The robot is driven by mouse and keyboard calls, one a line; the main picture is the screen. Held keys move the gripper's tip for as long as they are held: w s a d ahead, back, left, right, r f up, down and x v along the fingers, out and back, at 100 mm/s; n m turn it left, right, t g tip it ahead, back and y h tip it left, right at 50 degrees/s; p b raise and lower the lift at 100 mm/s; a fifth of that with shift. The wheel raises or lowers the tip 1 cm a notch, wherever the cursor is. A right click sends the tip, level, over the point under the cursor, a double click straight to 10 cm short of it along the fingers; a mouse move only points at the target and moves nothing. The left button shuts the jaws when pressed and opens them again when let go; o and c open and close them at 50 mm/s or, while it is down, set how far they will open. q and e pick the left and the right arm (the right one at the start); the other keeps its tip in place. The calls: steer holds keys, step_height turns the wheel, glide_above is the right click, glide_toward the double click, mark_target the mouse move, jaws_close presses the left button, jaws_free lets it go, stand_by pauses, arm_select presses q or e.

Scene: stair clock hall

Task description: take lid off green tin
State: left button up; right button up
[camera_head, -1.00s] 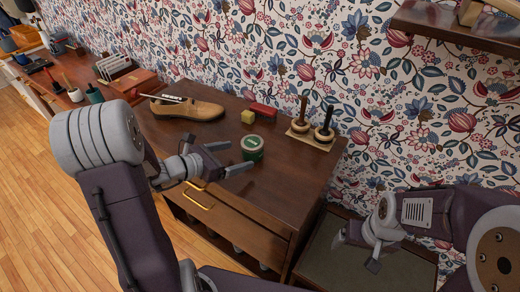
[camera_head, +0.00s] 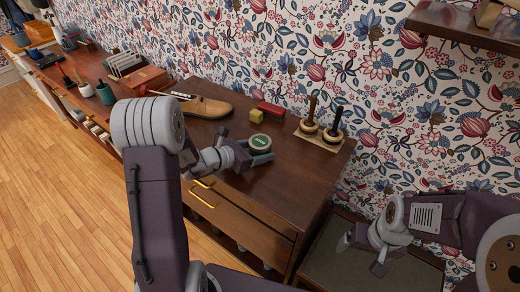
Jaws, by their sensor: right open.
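The green tin (camera_head: 260,141) stands on the dark wooden cabinet top, with its round pale-rimmed lid on. My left gripper (camera_head: 258,150) is at the tin, with a finger across its near side. The tin's lower part is hidden by that gripper, and I cannot tell whether the fingers press on it. My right gripper (camera_head: 361,256) is open and empty, low at the right, away from the tin.
On the cabinet (camera_head: 300,176) are a tan shoe (camera_head: 208,107), a yellow block (camera_head: 256,115), a red block (camera_head: 271,109) and two dark-handled stamps (camera_head: 309,122) on a pale board. A shelf (camera_head: 470,25) juts out at upper right. The cabinet's front right top is clear.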

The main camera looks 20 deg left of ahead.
mark_target(267, 140)
arm_select(q)
steer(key=c, duration=0.8)
steer(key=shift+o, duration=0.2)
steer(key=shift+w+r, duration=0.1)
steer(key=shift+r, duration=0.45)
steer(key=r, duration=0.2)
steer(key=s+d+r, duration=0.1)
steer(key=shift+r+p, duration=0.4)
steer(key=s+d+r+b, duration=0.1)
steer(key=s+d+r, duration=0.5)
steer(key=s, duration=0.2)
steer(key=shift+d+b, duration=0.25)
steer(key=shift+b, duration=0.15)
steer(key=shift+s, duration=0.1)
steer(key=o, duration=0.6)
jaws_close()
